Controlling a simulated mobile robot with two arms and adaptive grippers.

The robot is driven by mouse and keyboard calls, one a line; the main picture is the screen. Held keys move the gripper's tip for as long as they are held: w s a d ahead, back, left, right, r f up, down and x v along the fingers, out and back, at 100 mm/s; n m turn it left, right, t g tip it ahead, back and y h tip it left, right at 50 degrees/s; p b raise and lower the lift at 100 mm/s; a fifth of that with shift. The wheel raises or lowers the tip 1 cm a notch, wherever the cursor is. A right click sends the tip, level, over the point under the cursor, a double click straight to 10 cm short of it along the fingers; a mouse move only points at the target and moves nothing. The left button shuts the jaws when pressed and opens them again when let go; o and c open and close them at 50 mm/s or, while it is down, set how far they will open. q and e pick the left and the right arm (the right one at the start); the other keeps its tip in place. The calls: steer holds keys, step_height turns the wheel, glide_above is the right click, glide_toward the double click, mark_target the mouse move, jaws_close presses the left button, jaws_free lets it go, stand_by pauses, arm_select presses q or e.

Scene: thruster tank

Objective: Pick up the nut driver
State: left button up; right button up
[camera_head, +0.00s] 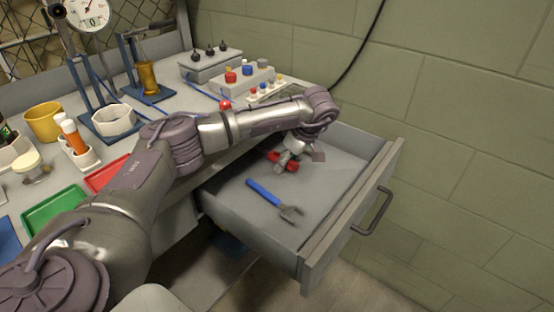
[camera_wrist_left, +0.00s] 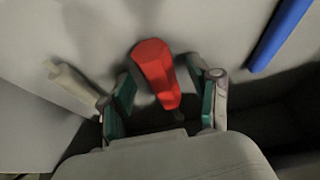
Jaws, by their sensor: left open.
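A red-handled tool, which looks like the nut driver (camera_head: 276,157), lies in the open drawer (camera_head: 225,206). My left gripper (camera_head: 296,157) is low over the drawer, right at the red tool, and hides part of it. In the left wrist view the red handle (camera_wrist_left: 155,68) shows between the two open fingers of the left gripper (camera_wrist_left: 162,98). My right gripper is not in view.
A blue-handled tool with a forked end (camera_head: 272,199) lies nearer in the drawer; its handle also shows in the left wrist view (camera_wrist_left: 280,35). The drawer front has a dark handle (camera_head: 373,212). The bench beside it holds trays, a yellow cup (camera_head: 44,122) and several fittings.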

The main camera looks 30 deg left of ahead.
arm_select(q)
jaws_close()
steer(key=shift+r, duration=0.1)
steer(key=shift+r, duration=0.15)
